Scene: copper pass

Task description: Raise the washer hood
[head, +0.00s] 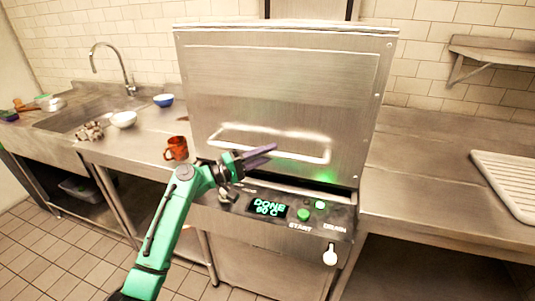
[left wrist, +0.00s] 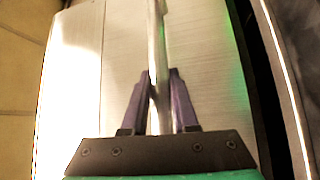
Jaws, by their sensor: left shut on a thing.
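The washer hood (head: 285,85) is a large brushed-steel box in the middle of the head view. It sits low, with a narrow dark gap and a green glow between its lower edge and the control panel (head: 240,205). A bar handle (head: 300,156) runs across its lower front. My left gripper (head: 262,155) is at this handle. In the left wrist view, the handle (left wrist: 157,35) runs between the two purple fingers of the left gripper (left wrist: 160,85), which is shut on it. The right gripper is not in view.
The panel display (head: 269,208) reads "DONE 60 C". An orange mug (head: 176,148), a white bowl (head: 123,119) and a blue bowl (head: 163,100) stand on the left counter by the sink. A white ribbed rack (head: 510,180) lies on the right counter. A wall shelf (head: 495,48) is at upper right.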

